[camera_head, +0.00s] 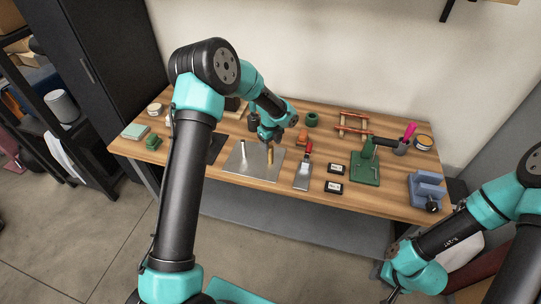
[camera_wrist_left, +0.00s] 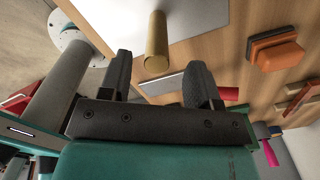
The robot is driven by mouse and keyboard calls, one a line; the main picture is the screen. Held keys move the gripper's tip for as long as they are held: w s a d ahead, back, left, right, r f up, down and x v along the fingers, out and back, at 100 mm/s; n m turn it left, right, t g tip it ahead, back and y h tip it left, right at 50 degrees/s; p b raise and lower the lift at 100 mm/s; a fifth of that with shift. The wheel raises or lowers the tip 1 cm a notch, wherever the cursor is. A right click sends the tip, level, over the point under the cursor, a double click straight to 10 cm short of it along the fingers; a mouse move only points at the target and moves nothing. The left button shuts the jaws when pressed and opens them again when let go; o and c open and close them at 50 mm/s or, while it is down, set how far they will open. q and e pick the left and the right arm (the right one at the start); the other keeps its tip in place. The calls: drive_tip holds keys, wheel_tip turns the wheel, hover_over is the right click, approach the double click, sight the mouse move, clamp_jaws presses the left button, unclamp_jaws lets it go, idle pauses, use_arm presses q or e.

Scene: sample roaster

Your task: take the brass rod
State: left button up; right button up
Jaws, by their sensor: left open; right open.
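The brass rod (camera_head: 270,155) stands upright on a grey metal plate (camera_head: 238,168) left of the table's middle. In the left wrist view the rod (camera_wrist_left: 157,38) shows as a golden cylinder with its round end toward the camera. My left gripper (camera_head: 270,139) is open and close above the rod's top. In the left wrist view its two dark fingers (camera_wrist_left: 157,68) are one on each side of the rod's end, with gaps on both sides. My right gripper (camera_head: 392,296) is open and empty, low in front of the table, partly cut off by the frame.
A pale rod (camera_head: 240,150) stands on the same plate, to the left. A red-handled scoop (camera_head: 302,174), an orange block (camera_head: 302,138) and a green ring (camera_head: 312,119) are to the right. A green press (camera_head: 366,165) and blue vise (camera_head: 427,190) stand farther right.

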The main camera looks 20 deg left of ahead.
sight(271, 152)
use_arm(q)
drive_tip(key=shift+s+f, duration=0.15)
drive_tip(key=shift+f, duration=2.45)
drive_tip(key=shift+c, duration=0.2)
clamp_jaws()
